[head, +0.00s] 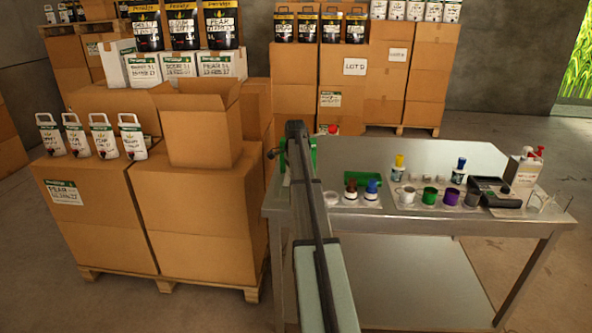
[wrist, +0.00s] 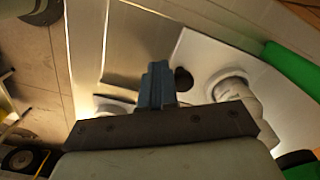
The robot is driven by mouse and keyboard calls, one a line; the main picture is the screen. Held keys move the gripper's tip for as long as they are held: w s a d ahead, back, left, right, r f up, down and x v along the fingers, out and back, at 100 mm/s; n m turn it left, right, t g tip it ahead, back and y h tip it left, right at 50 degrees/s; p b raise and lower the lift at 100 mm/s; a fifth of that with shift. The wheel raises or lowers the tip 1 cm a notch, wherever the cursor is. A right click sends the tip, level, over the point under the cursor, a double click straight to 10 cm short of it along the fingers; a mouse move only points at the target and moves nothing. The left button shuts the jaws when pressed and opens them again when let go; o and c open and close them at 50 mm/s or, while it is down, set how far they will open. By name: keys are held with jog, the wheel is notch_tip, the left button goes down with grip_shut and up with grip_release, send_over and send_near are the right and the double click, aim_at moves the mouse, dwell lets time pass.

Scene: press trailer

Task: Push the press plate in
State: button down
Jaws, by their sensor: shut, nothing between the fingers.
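My gripper (wrist: 157,70) shows in the wrist view with its blue-grey fingers together and nothing between them. Past the fingertips lies a shiny metal surface (wrist: 200,52) with a dark round hole. A pale cylindrical part stands to the right of the fingers. I cannot tell for certain which part is the press plate, or whether my fingers touch the metal. In the head view my arm hides the gripper. A green part (head: 312,152) shows beside the arm at the table's left end; it may belong to the press.
A metal table (head: 420,155) carries several cups, bottles and a dark device (head: 490,186) on its right half. Stacked cardboard boxes (head: 195,210) stand close to the left of my arm. In the wrist view a green bar (wrist: 292,68) lies at the right.

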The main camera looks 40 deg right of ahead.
jog(key=shift+w+d, duration=1.2)
jog(key=shift+w, duration=0.1)
jog(key=shift+s+a, duration=0.1)
jog(key=shift+s, duration=0.05)
jog(key=shift+s+a, duration=0.25)
jog(key=shift+r, duration=4.5)
